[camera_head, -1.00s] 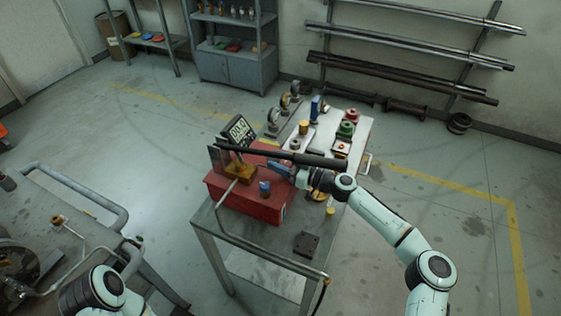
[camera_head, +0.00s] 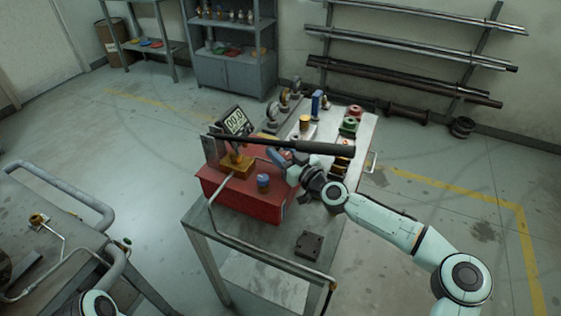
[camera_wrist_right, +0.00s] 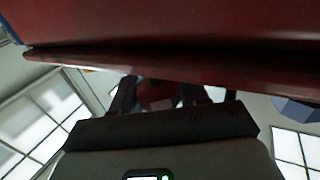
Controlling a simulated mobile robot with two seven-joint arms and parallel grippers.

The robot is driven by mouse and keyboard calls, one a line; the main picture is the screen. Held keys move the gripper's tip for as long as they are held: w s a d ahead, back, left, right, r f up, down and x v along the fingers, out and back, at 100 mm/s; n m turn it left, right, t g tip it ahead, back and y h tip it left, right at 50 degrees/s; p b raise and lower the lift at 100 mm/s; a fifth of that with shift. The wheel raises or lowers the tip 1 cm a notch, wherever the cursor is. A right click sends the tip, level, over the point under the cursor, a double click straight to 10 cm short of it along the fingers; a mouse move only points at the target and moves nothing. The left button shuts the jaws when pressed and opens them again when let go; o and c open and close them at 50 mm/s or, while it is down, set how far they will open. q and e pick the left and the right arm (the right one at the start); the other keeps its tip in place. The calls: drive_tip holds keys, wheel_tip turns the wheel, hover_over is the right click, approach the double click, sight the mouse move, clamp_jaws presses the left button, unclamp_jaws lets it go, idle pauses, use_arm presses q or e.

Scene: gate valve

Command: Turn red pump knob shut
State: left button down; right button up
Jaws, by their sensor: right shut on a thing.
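The red pump (camera_head: 240,200) sits on the grey metal table, with a long black lever (camera_head: 300,146) across its top. In the right wrist view, the pump's red body (camera_wrist_right: 190,25) fills the top. The two dark fingers are shut around a dark red round thing, apparently the red knob (camera_wrist_right: 157,92), mostly in shadow. The knob is not clear in the head view. My left gripper is out of view.
A blue cap (camera_head: 263,181) stands on the pump's front. Several valve parts (camera_head: 349,126) stand on the white panel behind. A dark block (camera_head: 309,243) lies on the table's front right. A hose or pipe (camera_head: 250,250) runs along the front. Floor is open to the right.

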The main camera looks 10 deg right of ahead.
drive_tip(key=shift+d+m+t+h+b, duration=0.1)
drive_tip(key=shift+m+t+h+b, duration=0.55)
drive_tip(key=shift+m+h, duration=0.85)
drive_tip(key=shift+h, duration=0.6)
drive_tip(key=shift+w+d+t+h, duration=0.1)
drive_tip(key=shift+d+t+h, duration=0.15)
drive_tip(key=shift+h, duration=0.15)
drive_tip(key=o, duration=1)
drive_tip(key=v, duration=1.3)
drive_tip(key=shift+s, duration=0.25)
drive_tip(key=shift+c, duration=0.2)
